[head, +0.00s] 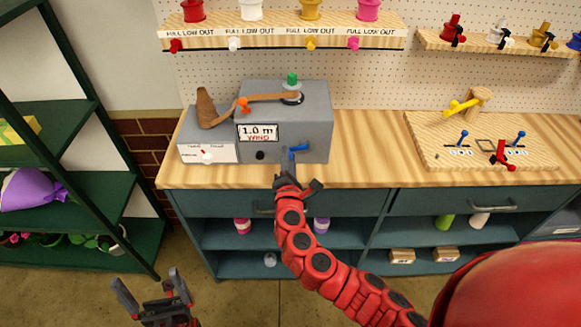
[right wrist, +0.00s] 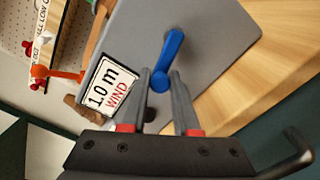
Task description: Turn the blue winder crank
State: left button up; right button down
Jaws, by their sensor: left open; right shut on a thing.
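The blue winder crank (head: 299,148) sits on the front of the grey winder box (head: 318,125). In the right wrist view the crank (right wrist: 172,48) has a slanted arm and a rounded knob end between my fingertips. My right gripper (head: 289,163) reaches up to the box front and is shut on the crank; it also shows in the right wrist view (right wrist: 161,78). A sign (head: 258,133) reading "1.0 m WIND" is left of the crank. My left gripper (head: 147,281) is open and empty, low in front of the shelves.
A brown ribbon (head: 262,98) runs on top of the box, near an orange knob (head: 243,103) and a green knob (head: 292,79). A wooden board with levers (head: 485,150) lies to the right. The counter between is bare. A green shelf rack (head: 75,180) stands left.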

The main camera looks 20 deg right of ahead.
jog(key=m+b, duration=0.1)
jog(key=r+m+b, duration=0.1)
jog(key=m, duration=0.1)
jog(key=m+b, duration=0.1)
jog(key=shift+r+b, duration=0.3)
jog(key=shift+r, duration=0.05)
jog(key=shift+d+r+m+b, duration=0.1)
jog(key=shift+r+m+b, duration=0.4)
jog(key=shift+m, duration=0.4)
jog(key=shift+d+r+m+b, duration=0.1)
jog(key=shift+r+m+b, duration=0.15)
jog(key=shift+m+b, duration=0.5)
jog(key=c, duration=0.7)
grip_release()
jog(key=shift+s+d, duration=0.1)
